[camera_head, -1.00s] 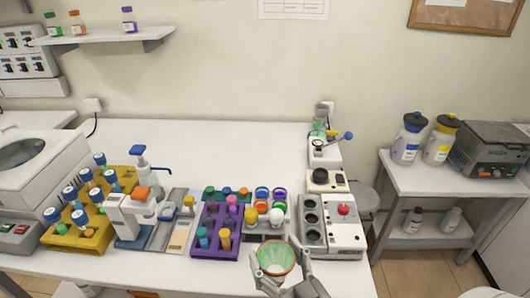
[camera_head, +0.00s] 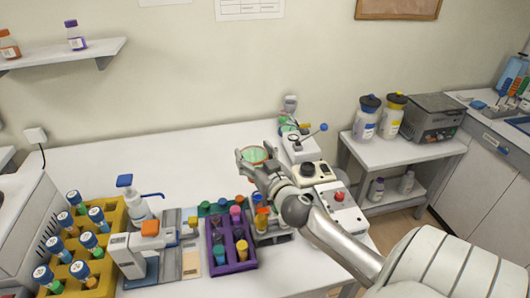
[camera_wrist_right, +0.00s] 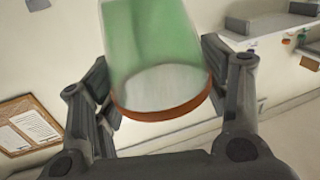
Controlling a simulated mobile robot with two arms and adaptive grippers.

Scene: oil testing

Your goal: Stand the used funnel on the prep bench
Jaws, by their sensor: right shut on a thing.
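My right gripper (camera_head: 255,160) reaches over the white bench (camera_head: 195,150) in the head view, its arm coming in from the lower right. It is shut on the funnel (camera_head: 256,153), a green cup-like body with an orange-red rim. In the right wrist view the funnel (camera_wrist_right: 155,60) sits between the two dark fingers (camera_wrist_right: 160,85). Its orange rim faces the wrist camera, and its far end is cut off by the top of that view. In the head view the gripper hides part of the funnel. My left gripper is not in view.
A purple rack (camera_head: 218,265) with capped vials stands in front. A device with a red knob (camera_head: 340,212) stands right of the gripper. The bench's back left is clear. A side table (camera_head: 405,151) holds bottles.

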